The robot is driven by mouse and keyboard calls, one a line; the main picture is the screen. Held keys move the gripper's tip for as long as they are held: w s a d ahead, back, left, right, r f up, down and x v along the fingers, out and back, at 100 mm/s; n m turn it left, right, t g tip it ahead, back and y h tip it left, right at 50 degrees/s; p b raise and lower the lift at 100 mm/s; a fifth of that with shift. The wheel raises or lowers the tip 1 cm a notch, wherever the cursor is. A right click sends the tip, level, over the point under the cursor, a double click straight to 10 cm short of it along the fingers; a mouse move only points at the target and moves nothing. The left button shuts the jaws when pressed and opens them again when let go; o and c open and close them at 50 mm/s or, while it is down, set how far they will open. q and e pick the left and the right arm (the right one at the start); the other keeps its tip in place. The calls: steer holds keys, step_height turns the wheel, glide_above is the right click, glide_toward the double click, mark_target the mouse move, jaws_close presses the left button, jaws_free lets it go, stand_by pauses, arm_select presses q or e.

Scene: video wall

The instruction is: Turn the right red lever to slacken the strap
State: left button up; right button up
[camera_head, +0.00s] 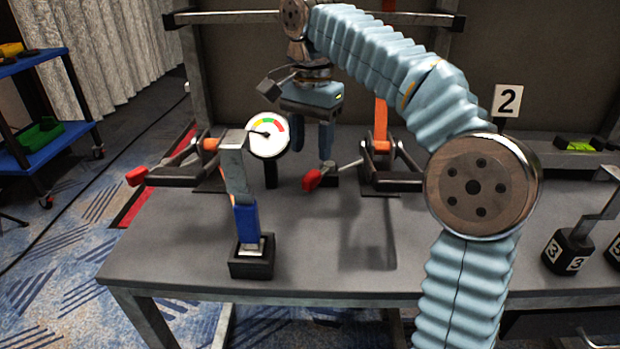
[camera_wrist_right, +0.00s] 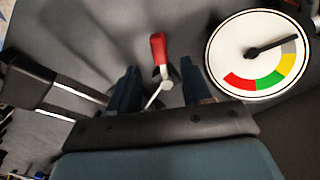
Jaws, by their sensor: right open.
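The right red lever (camera_head: 313,179) has a red grip and a thin metal rod running toward the right ratchet (camera_head: 380,165). An orange strap (camera_head: 382,115) rises from that ratchet. My right gripper (camera_head: 312,146) is open above and behind the red grip. In the right wrist view the red grip (camera_wrist_right: 158,48) and its rod show between and beyond the open fingers (camera_wrist_right: 160,84); nothing is visibly held. A round gauge (camera_head: 268,136) stands left of the gripper; in the wrist view its needle (camera_wrist_right: 270,47) points at the grey segment beside yellow. My left gripper is out of view.
A left red lever (camera_head: 137,177) sits on the left ratchet. A metal post with a blue part (camera_head: 246,220) stands on the front of the grey table (camera_head: 330,255). The table's front middle is clear.

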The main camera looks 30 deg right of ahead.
mark_target(312, 174)
step_height(312, 174, down, 6)
steer(key=shift+f+b, duration=0.15)
steer(key=shift+b, duration=0.55)
jaws_close()
